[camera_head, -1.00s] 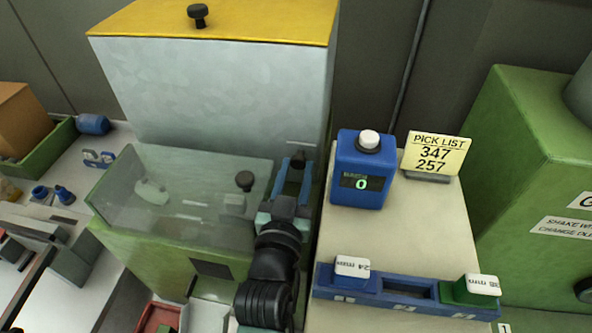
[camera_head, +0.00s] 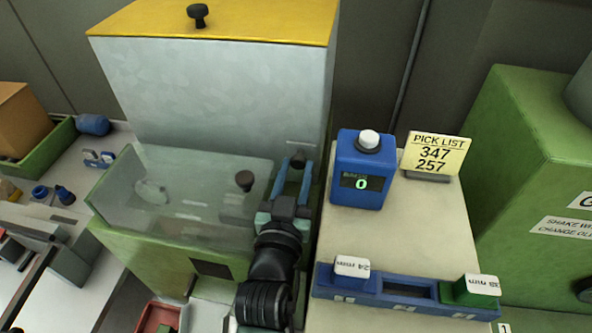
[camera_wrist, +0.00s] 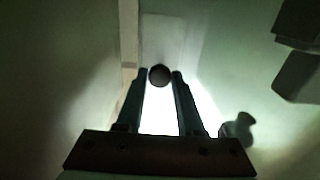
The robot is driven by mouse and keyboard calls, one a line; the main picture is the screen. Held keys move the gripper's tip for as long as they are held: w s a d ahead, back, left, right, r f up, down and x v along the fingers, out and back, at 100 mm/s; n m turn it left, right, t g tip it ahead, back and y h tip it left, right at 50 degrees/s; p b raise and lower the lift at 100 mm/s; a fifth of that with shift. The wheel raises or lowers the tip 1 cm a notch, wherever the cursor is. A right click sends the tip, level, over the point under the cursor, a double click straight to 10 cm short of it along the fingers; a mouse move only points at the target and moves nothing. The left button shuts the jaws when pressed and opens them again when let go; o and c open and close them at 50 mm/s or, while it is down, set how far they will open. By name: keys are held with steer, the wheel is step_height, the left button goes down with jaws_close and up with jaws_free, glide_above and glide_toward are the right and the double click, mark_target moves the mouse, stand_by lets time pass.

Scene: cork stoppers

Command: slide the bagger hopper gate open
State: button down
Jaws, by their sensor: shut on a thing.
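The bagger is a tall pale grey hopper (camera_head: 215,95) with a yellow lid, above a clear-covered green base (camera_head: 140,250). A small dark knob (camera_head: 298,160) sits at the hopper's lower right, and I take it for the gate's handle. My gripper (camera_head: 293,172) reaches up to it from below, with its two blue fingers on either side. In the wrist view the round dark knob (camera_wrist: 160,75) sits between the fingertips (camera_wrist: 160,77), and my gripper is shut on it. The gate plate itself is hard to make out, so I cannot tell how far it is open.
A blue counter (camera_head: 361,170) reading 0 is close on the right. Behind it is a yellow pick-list sign (camera_head: 436,154). A blue rack (camera_head: 405,303) lies in front.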

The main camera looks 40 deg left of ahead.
stand_by(0.3)
steer(key=shift+r+p, duration=1.75)
steer(key=shift+r, duration=1.25)
steer(key=c, duration=0.5)
jaws_free()
steer(key=shift+c, duration=0.2)
steer(key=shift+f, duration=0.15)
steer(key=shift+f, duration=0.1)
